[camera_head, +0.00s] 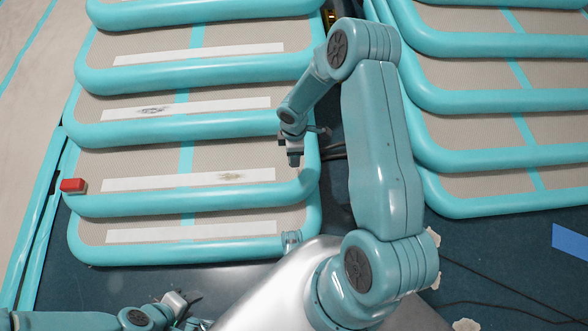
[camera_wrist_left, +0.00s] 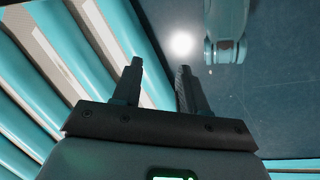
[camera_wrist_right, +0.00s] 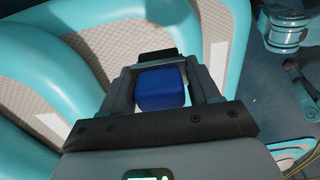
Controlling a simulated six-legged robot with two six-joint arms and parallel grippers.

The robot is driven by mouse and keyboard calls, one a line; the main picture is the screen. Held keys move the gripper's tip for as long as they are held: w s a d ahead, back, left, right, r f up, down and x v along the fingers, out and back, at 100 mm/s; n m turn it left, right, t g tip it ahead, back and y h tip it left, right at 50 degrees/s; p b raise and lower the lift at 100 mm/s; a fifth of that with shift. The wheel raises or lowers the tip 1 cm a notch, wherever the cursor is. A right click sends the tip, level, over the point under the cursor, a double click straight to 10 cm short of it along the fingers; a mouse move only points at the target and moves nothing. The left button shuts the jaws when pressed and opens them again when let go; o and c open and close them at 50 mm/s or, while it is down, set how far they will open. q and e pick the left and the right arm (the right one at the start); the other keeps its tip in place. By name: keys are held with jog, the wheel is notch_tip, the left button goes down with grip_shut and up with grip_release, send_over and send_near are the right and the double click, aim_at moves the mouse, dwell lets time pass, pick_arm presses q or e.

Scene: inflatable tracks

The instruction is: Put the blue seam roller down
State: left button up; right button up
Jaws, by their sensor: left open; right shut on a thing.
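The blue seam roller (camera_wrist_right: 163,88) shows in the right wrist view as a blue block between the fingers of my right gripper (camera_wrist_right: 160,76), which is shut on it. A dark part lies just beyond the block. In the head view my right gripper (camera_head: 294,160) is over the right side of the left-hand inflatable track, and the roller's blue cannot be made out there. My left gripper (camera_head: 184,304) is low at the left of the head view. In the left wrist view my left gripper (camera_wrist_left: 160,68) is open and empty.
A turquoise-edged inflatable track (camera_head: 150,226) with white strips fills the left, and another track (camera_head: 500,208) the right. A red block (camera_head: 73,185) rests on the left track's edge. A blue patch (camera_head: 569,243) and dark cables (camera_head: 500,283) lie on the floor at right.

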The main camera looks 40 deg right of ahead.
notch_tip(320, 180, down, 5)
jog(key=shift+r+b, duration=0.2)
jog(key=shift+b, duration=0.35)
jog(key=shift+f+b, duration=0.9)
jog(key=shift+f, duration=1.2)
jog(key=shift+f, duration=0.1)
jog(key=o, duration=0.8)
jog(key=shift+f, duration=0.1)
jog(key=o, duration=0.5)
